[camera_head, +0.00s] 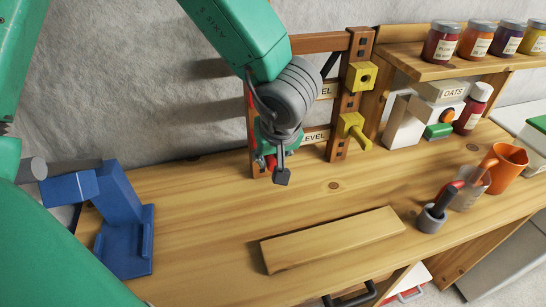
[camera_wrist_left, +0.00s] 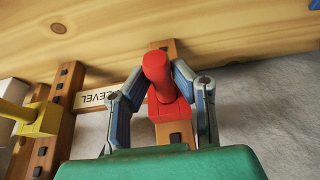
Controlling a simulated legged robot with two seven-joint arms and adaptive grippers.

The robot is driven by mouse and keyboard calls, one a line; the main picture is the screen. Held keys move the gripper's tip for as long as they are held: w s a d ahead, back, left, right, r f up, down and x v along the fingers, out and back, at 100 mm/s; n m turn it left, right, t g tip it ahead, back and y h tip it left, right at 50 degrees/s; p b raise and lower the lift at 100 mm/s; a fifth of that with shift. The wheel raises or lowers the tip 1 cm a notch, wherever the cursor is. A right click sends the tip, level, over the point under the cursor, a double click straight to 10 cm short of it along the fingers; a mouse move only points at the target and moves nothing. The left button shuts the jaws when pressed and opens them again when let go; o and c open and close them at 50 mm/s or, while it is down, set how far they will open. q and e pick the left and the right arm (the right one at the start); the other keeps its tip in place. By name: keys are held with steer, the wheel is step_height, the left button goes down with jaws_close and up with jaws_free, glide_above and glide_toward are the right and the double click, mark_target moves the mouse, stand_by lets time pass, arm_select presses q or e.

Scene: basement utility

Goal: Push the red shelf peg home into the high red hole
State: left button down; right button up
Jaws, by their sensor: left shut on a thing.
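My left gripper (camera_head: 272,158) is in front of the left post of the brown rack, at the lower "LEVEL" board. In the left wrist view its fingers (camera_wrist_left: 157,72) are shut on the red peg (camera_wrist_left: 157,66), one on each side. The peg's round end faces the camera, with a red block (camera_wrist_left: 172,108) on the post (camera_wrist_left: 175,134) behind it. How deep the peg sits is hidden. In the head view only a bit of red (camera_head: 270,162) shows at the gripper. Another red strip (camera_head: 250,108) shows higher on that post; the high red hole is hidden by my arm.
The right post has a high yellow block (camera_head: 361,76) with a bare hole and a low yellow peg (camera_head: 354,130). Jars (camera_head: 441,42) line a shelf.

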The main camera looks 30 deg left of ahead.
arm_select(q)
steer(key=shift+s+d, duration=0.1)
steer(key=shift+d, duration=0.15)
steer(key=shift+s+d, duration=0.15)
steer(key=shift+s, duration=0.1)
steer(key=shift+s+d+p, duration=0.6)
steer(key=shift+s+d, duration=0.75)
steer(key=shift+d, duration=0.25)
steer(key=shift+r, duration=0.1)
steer(key=w+a+p+v, duration=0.1)
steer(key=p+v, duration=1)
steer(key=v, duration=0.2)
steer(key=shift+a+r+p, duration=0.2)
steer(key=shift+r+p, duration=0.15)
steer(key=shift+p, duration=0.05)
